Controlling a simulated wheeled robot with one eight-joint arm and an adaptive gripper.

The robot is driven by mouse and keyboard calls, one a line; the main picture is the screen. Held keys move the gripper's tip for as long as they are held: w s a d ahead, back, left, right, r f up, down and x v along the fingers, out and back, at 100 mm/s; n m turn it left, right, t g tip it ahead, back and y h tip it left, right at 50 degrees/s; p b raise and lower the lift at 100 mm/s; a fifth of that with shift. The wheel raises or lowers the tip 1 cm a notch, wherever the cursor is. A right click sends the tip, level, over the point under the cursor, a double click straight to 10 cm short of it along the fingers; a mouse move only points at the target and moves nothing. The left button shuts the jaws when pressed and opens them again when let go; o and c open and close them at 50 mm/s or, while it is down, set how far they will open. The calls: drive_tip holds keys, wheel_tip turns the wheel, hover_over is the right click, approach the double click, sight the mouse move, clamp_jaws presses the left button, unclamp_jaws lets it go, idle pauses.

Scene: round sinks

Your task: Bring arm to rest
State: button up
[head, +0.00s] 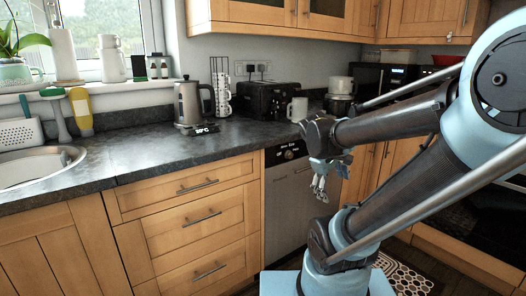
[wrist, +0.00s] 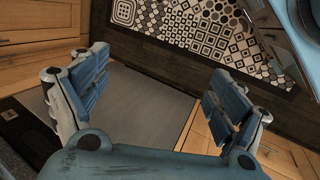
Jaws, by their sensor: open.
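My gripper (head: 320,184) hangs at the end of my folded arm, in front of the dishwasher and a little below the counter edge in the head view. In the wrist view my gripper (wrist: 158,100) has its two blue-padded fingers wide apart, with nothing between them. Between and beyond the fingers lie the grey dishwasher front (wrist: 140,105) and the floor. My arm's dark links fill the right side of the head view.
The dark counter (head: 150,150) holds a kettle (head: 188,103), a toaster (head: 262,100) and a white mug (head: 297,109). A round sink (head: 30,168) is at left. Wooden drawers (head: 195,225) stand beside the dishwasher (head: 284,215). A patterned mat (wrist: 205,30) lies on the floor.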

drive_tip(key=s+a+f+m+y, duration=0.4)
drive_tip(key=s+a+f+m, duration=0.1)
drive_tip(key=s, duration=0.4)
drive_tip(key=shift+f+m+y, duration=0.3)
drive_tip(key=shift+f+m, duration=0.25)
drive_tip(key=shift+m, duration=0.55)
drive_tip(key=shift+w+f, duration=0.2)
drive_tip(key=shift+w, duration=0.25)
